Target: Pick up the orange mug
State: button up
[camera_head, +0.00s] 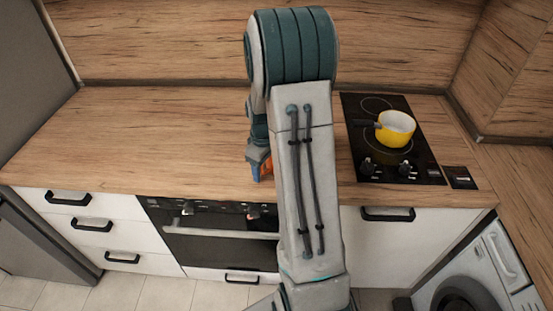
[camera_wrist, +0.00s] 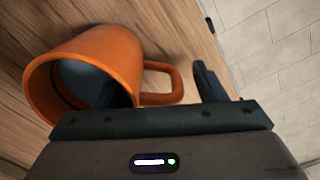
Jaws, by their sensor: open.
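The orange mug (camera_wrist: 105,48) fills the left of the wrist view, its open rim facing left toward the camera and its handle to the right. My gripper (camera_wrist: 163,88) is open around the mug's near wall and handle. One dark finger is at the mug's mouth, seemingly inside it; the other stands just beyond the handle. Whether either finger touches the mug I cannot tell. In the head view only a small orange patch of the mug (camera_head: 266,167) shows near the counter's front edge, mostly hidden by my arm.
The wooden counter (camera_head: 150,130) is clear to the left. A black hob (camera_head: 365,140) with a yellow pot (camera_head: 397,127) is to the right of my arm. An oven (camera_head: 215,235) and white drawers (camera_head: 90,225) are below the counter's front edge. A wooden splashback (camera_head: 160,40) is behind.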

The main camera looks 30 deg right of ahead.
grip_shut()
jog(key=shift+r, duration=0.1)
dwell(0.4)
